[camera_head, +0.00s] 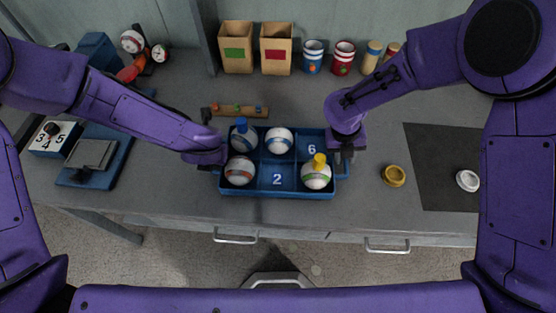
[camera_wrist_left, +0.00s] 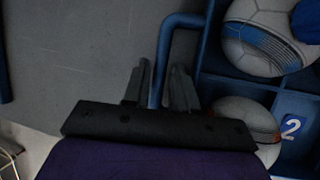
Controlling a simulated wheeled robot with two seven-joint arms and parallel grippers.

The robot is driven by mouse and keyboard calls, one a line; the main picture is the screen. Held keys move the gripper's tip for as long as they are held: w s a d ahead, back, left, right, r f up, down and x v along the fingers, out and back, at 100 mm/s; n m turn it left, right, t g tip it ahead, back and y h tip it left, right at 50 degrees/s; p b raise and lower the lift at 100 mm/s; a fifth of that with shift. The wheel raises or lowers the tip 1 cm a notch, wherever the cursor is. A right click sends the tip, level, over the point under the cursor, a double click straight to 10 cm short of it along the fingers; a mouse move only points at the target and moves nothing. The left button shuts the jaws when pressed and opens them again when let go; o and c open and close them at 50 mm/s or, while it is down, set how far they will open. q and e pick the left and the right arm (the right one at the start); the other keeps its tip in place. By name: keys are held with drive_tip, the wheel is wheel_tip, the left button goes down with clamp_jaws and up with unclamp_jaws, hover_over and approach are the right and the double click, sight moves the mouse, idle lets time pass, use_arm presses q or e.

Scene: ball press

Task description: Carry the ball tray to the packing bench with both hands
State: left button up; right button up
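The blue ball tray (camera_head: 262,190) sits on the grey bench near its front edge. Its compartments hold several white balls with coloured bands; one has a blue plug (camera_head: 241,125) and one a yellow plug (camera_head: 319,160). The numbers 2 and 6 show on bare compartment floors. My left gripper (camera_head: 217,163) is at the tray's left end. In the left wrist view its fingers (camera_wrist_left: 158,88) close on both sides of the blue handle bar (camera_wrist_left: 178,20). My right gripper (camera_head: 345,156) points down at the tray's right end handle; its finger gap is too small to judge.
Behind the tray is a wooden strip with coloured pegs (camera_head: 238,110). Cardboard boxes (camera_head: 236,62), cups and small cylinders line the wall. A blue press device (camera_head: 95,165) is at left. A dark mat (camera_head: 440,150), yellow ring (camera_head: 393,176) and white ring (camera_head: 467,181) are at right.

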use_arm(q)
clamp_jaws()
use_arm(e)
clamp_jaws()
use_arm(q)
drive_tip(key=shift+r, duration=0.2)
use_arm(e)
drive_tip(key=shift+r, duration=0.15)
